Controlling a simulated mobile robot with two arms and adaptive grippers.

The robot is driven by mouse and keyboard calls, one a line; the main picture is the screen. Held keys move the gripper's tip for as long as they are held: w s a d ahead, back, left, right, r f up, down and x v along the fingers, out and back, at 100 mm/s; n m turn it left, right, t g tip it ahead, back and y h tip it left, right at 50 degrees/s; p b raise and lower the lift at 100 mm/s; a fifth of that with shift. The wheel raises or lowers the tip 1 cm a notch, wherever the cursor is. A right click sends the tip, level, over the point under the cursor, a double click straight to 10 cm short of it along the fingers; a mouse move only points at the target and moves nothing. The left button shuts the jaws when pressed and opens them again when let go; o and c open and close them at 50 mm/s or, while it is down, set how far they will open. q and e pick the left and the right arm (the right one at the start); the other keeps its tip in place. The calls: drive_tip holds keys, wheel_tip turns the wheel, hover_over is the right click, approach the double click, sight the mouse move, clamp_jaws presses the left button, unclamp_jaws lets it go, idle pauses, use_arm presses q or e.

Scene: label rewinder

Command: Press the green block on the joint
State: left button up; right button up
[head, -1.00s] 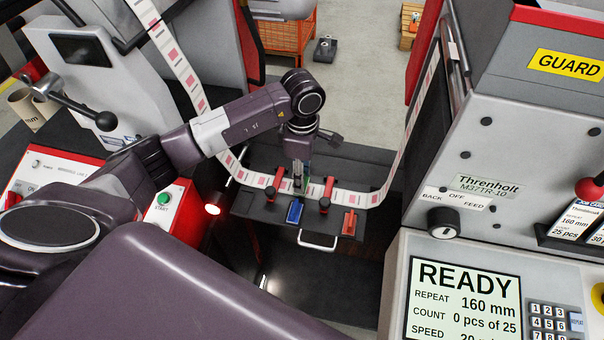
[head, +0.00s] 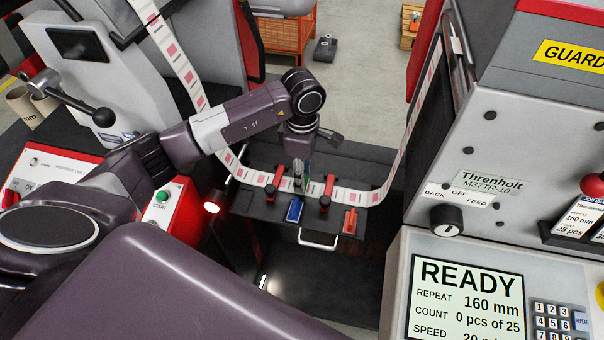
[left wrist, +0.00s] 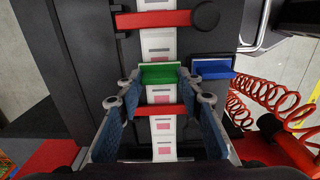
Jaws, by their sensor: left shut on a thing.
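My left gripper (head: 302,182) points down at the splice table between two red clamps. In the left wrist view its fingers (left wrist: 158,82) are shut on the green block (left wrist: 158,74), which lies across the white label strip (left wrist: 160,92). In the head view only a sliver of the green block shows beside the fingers. The block is at or just above the strip; I cannot tell whether it touches. The joint itself is hidden under the block and fingers. My right gripper is not in view.
Red clamps cross the strip on both sides of the gripper, one at the right (head: 328,190). A blue block (head: 294,211) and an orange-red block (head: 350,221) sit at the table's front edge, near a metal handle (head: 318,240). The machine panel (head: 470,200) stands at right.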

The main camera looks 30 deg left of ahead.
use_arm(q)
drive_tip(key=shift+f+b, duration=0.45)
idle(1.0)
drive_tip(key=shift+r, duration=0.1)
idle(0.4)
drive_tip(key=shift+r+p, duration=1.45)
drive_tip(key=shift+r, duration=1)
drive_tip(key=shift+r+p, duration=0.7)
drive_tip(key=shift+r, duration=0.8)
